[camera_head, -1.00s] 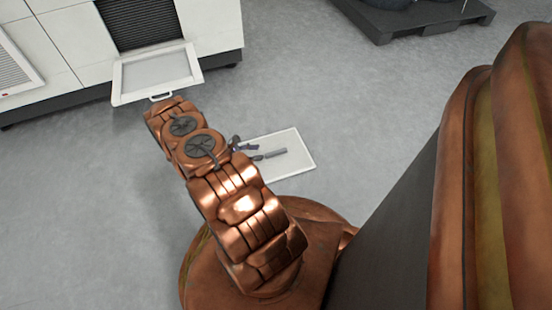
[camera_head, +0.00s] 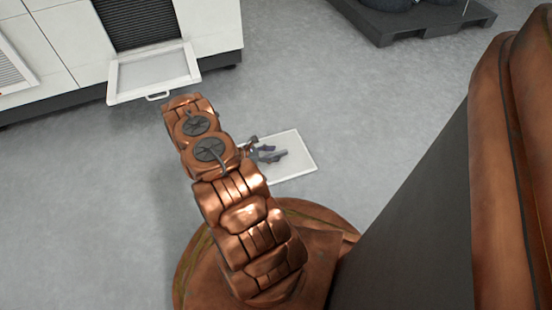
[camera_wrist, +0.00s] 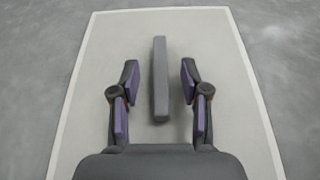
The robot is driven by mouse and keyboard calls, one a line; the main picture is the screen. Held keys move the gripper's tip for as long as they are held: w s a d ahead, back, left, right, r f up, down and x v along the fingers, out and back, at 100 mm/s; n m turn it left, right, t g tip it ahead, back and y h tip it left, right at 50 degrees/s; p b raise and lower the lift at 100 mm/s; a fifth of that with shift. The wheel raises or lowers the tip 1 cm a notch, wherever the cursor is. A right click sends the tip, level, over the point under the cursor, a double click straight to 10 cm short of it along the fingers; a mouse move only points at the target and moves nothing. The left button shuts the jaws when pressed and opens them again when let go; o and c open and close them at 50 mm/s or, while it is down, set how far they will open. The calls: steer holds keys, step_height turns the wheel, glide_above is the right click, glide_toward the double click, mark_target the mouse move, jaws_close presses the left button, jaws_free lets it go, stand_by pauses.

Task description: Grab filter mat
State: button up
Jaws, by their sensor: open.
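The filter mat (camera_head: 295,168) is a flat pale panel with a white border, lying on the floor to the right of my arm in the head view. In the wrist view the mat (camera_wrist: 215,50) fills most of the picture. A raised grey bar (camera_wrist: 160,50) stands along its middle. My gripper (camera_wrist: 159,77) is open above the mat, one finger on each side of the bar, with gaps on both sides. In the head view my gripper (camera_head: 266,153) is over the mat and hides part of it. The height left above the mat is hard to judge.
A white cabinet (camera_head: 212,25) stands at the upper left, with a dark slatted opening (camera_head: 137,22). A framed, hinged-down flap (camera_head: 153,75) with a handle hangs open below it. A dark pallet (camera_head: 410,22) lies at the top right. The grey floor between is clear.

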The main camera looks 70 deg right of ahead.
jaws_close()
steer(key=shift+r, duration=0.1)
stand_by(0.5)
